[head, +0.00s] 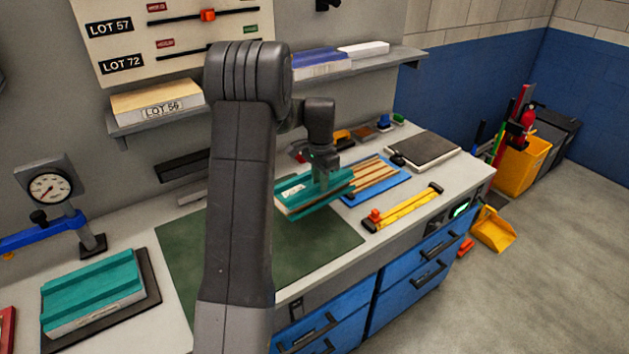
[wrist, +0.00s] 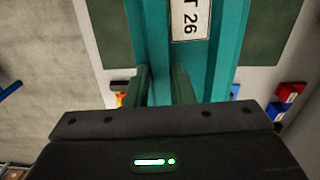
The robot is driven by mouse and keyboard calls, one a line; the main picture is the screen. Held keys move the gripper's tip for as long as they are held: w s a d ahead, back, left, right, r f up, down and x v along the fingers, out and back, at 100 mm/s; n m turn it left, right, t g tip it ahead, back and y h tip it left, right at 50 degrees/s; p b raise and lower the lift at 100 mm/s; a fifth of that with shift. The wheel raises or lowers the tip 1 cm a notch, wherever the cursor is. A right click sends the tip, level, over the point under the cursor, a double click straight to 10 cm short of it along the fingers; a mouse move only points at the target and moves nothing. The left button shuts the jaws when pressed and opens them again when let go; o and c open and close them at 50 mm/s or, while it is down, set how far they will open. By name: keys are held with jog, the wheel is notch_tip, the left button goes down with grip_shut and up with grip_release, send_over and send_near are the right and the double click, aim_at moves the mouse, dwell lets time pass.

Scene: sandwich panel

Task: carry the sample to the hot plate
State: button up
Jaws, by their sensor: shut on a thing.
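My gripper (head: 322,170) is shut on a teal ribbed panel, the sample (head: 295,197), and holds it above the bench, over the right part of the green mat. In the wrist view the fingers (wrist: 161,78) grip the panel's raised middle rib, and the panel (wrist: 227,55) carries a white label, partly cut off, ending in "T 26". A dark flat square plate (head: 425,150), which looks like the hot plate, lies at the bench's far right end with its top bare. My gripper and the panel are to its left, apart from it.
A blue tray (head: 378,193) with wooden strips lies between the panel and the dark plate. A yellow tool (head: 405,208) lies near the front edge. Small coloured items (head: 362,131) sit at the back. Another teal panel (head: 95,285) rests on a dark pad at left, below a dial gauge (head: 50,187).

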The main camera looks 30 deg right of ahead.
aim_at(334, 176)
jog(key=shift+w+d, duration=0.2)
jog(key=shift+d, duration=0.7)
jog(key=shift+w+d, duration=0.15)
jog(key=shift+d, duration=0.75)
jog(key=shift+w+d, duration=0.2)
jog(key=shift+d, duration=0.7)
jog(key=w+d, duration=0.2)
jog(key=d, duration=1.2)
jog(key=shift+w, duration=0.35)
jog(key=shift+r, duration=0.1)
